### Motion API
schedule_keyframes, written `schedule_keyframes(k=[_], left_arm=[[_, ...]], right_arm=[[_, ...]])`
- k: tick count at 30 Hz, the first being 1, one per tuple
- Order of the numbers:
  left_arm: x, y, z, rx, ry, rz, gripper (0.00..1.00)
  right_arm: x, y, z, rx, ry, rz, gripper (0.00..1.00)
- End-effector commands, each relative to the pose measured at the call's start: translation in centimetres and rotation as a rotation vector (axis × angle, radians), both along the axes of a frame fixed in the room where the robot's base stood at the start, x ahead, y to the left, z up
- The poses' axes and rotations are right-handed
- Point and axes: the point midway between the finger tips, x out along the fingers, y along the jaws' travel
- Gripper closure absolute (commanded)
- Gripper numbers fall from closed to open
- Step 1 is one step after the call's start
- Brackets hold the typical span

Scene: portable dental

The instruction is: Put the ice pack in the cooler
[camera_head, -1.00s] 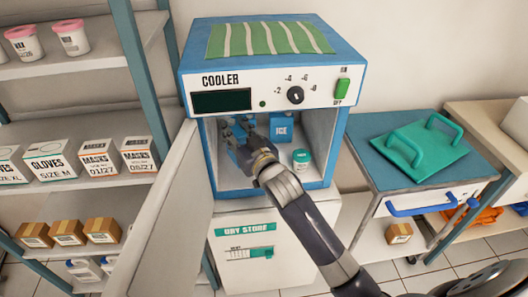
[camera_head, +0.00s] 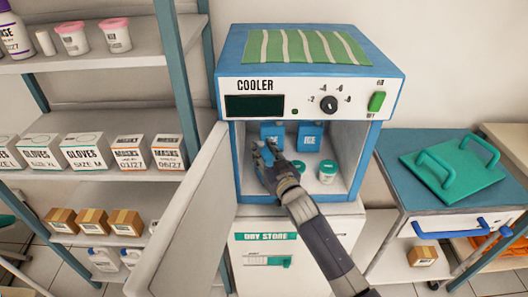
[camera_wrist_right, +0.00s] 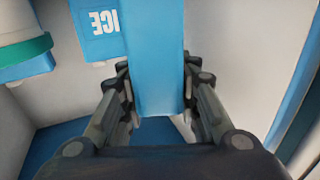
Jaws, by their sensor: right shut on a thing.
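The cooler (camera_head: 300,85) stands open, with a blue frame and a pale inside. My right gripper (camera_head: 262,158) reaches inside, toward its left half. It is shut on a blue slab, the ice pack (camera_wrist_right: 155,60), which sits between the fingers in the right wrist view. Its label does not show there. A second ice pack (camera_head: 310,136), marked ICE, stands against the back wall. A blue face (camera_head: 272,131) shows just behind my gripper; I cannot tell whether it is the held pack. My left gripper is not in view.
The cooler door (camera_head: 185,215) is swung open to the left. A lidded jar (camera_head: 328,172) stands inside at the right; another (camera_head: 299,165) is partly hidden by my arm. Shelves (camera_head: 95,185) with boxes stand left, a cart (camera_head: 425,195) right.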

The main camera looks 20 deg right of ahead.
Motion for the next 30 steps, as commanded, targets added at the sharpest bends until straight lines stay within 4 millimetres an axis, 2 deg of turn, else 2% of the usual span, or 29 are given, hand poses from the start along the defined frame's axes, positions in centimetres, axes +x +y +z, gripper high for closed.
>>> schedule_keyframes(k=[10,11,13,25,30], left_arm=[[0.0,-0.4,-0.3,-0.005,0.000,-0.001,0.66],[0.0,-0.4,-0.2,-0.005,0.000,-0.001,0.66],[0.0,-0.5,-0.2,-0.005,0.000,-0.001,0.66],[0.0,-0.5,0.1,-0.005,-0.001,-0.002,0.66],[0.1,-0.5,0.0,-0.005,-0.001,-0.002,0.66]], right_arm=[[0.0,0.0,-0.2,0.000,-0.004,0.000,1.00],[0.0,0.0,-0.3,0.000,-0.001,0.000,0.66],[0.0,0.0,-0.3,0.000,0.000,0.000,0.50],[0.0,0.0,0.2,-0.001,-0.001,0.000,0.50],[-1.7,-0.2,-0.1,0.000,0.001,0.000,0.50]])
